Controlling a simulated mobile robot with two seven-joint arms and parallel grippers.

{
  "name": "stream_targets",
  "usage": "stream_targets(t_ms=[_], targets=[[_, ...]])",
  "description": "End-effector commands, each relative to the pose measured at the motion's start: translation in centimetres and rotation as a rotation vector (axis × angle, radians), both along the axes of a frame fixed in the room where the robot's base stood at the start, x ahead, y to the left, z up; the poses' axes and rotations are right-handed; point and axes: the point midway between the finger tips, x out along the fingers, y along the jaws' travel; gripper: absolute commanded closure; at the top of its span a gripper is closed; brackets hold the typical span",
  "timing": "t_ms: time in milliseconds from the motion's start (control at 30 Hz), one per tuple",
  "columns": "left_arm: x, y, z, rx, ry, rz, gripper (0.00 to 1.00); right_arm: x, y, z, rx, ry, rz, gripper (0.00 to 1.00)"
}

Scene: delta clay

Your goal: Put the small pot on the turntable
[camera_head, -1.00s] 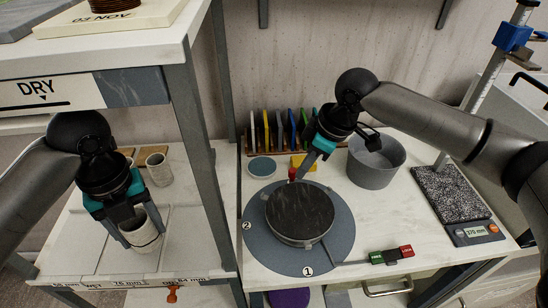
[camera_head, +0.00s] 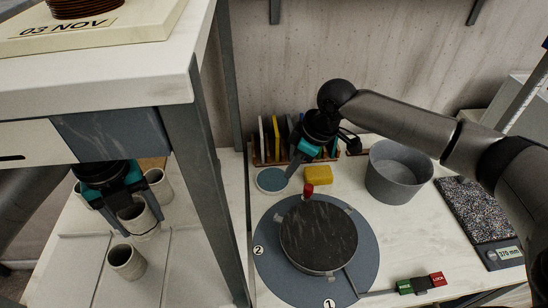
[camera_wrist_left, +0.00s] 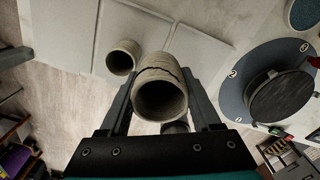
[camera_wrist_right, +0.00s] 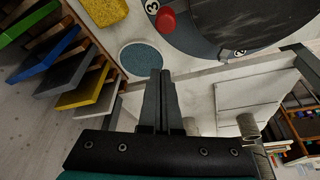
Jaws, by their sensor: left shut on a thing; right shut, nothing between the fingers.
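My left gripper (camera_head: 122,207) is shut on a pale clay pot (camera_head: 138,220) in the lower bay at the left. In the left wrist view this pot (camera_wrist_left: 160,92) has a dark crack round its wall, and its open mouth faces the camera. Another pale pot (camera_head: 127,261) stands in front of it, apart from it. The turntable (camera_head: 318,236), a dark round disc, is bare on top and set in a blue-grey numbered plate (camera_head: 270,262). My right gripper (camera_head: 291,172) is shut and empty, above the bench behind the turntable, near a red knob (camera_head: 308,189).
Another pot (camera_head: 158,184) stands behind the held one. A shelf post (camera_head: 208,190) rises between the bay and the turntable, with a drawer unit overhead. A grey bucket (camera_head: 398,172), yellow sponge (camera_head: 318,175) and blue round pad (camera_head: 271,180) surround the turntable's back.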

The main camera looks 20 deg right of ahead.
Motion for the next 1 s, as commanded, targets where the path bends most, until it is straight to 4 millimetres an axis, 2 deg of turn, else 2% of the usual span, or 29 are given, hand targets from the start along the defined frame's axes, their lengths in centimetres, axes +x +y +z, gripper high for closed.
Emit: stream_targets(t_ms=[100,200,300,500,1000], targets=[[0.0,0.0,-0.7,0.0,0.0,0.0,0.95,0.6,0.8,-2.8,0.001,0.002,0.0,1.0],[0.0,0.0,-0.9,0.0,0.0,0.0,0.95,0.7,0.7,-4.2,-0.003,0.0,-0.003,1.0],[0.0,0.0,-0.6,0.0,-0.001,0.0,0.95,-0.3,-0.5,-3.9,-0.004,0.0,-0.002,1.0],[0.0,0.0,-0.6,0.0,-0.001,0.0,0.95,-1.5,-1.7,-3.9,-0.001,0.0,0.0,1.0],[0.0,0.0,-0.4,0.0,0.0,0.0,0.95,-1.8,-2.1,-3.9,0.0,0.0,-0.004,1.0]])
